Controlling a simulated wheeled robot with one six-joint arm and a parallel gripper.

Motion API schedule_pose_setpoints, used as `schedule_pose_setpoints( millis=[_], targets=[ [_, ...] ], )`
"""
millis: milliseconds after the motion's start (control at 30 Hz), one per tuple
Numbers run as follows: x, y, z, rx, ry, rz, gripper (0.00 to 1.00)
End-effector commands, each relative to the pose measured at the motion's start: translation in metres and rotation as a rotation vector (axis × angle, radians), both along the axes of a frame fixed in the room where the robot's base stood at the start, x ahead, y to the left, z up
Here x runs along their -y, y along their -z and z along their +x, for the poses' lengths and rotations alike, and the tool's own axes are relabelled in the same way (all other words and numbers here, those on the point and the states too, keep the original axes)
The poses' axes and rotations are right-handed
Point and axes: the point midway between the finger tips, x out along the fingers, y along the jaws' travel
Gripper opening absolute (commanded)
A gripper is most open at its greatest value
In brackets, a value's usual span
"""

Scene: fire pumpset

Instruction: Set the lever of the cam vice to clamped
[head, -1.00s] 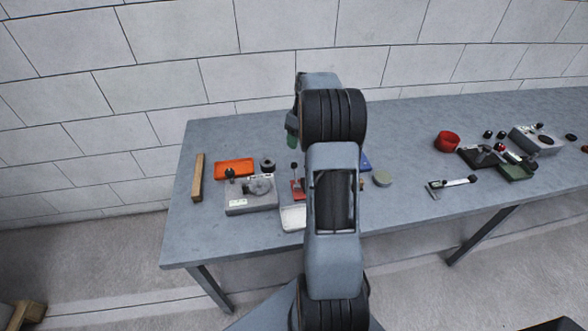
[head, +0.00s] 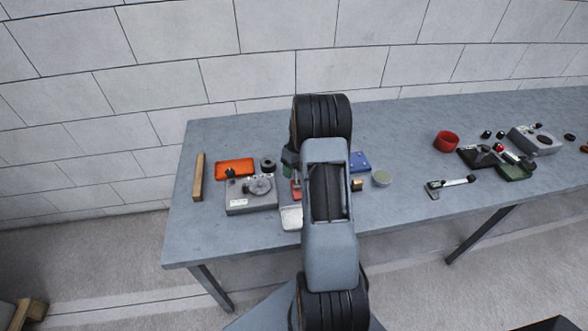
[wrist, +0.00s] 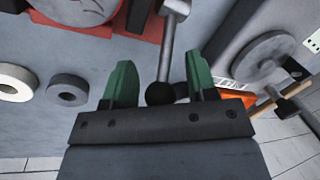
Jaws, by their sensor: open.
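The cam vice shows as a red base (wrist: 150,26) with grey metal parts at the top of the wrist view. Its grey lever (wrist: 167,45) ends in a black ball knob (wrist: 160,93). My gripper (wrist: 158,66) is open, with one green finger on each side of the lever. The knob sits low between the fingers, close to the palm; I cannot tell whether anything touches. In the head view the red vice (head: 295,189) is mostly hidden behind my arm, and my gripper (head: 288,168) is just above it.
Left of the vice are a grey dial device (head: 237,207), an orange tray (head: 235,167), a black ring (head: 268,164) and a wooden bar (head: 198,178). A pale tray (head: 291,218) lies in front.

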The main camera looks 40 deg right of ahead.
Motion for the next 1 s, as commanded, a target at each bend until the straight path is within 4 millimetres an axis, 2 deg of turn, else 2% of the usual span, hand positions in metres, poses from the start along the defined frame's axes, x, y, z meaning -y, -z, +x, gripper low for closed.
schedule_pose_setpoints(
  millis=[200, 733, 1000],
  targets=[
    [-0.0002, 0.0002, 0.0001, 0.0, 0.0, 0.0, 0.5],
    [0.0001, -0.0002, -0.0001, 0.0, -0.001, 0.0, 0.0],
    [0.0014, 0.0001, -0.0006, 0.003, 0.001, -0.003, 0.0]
  ],
)
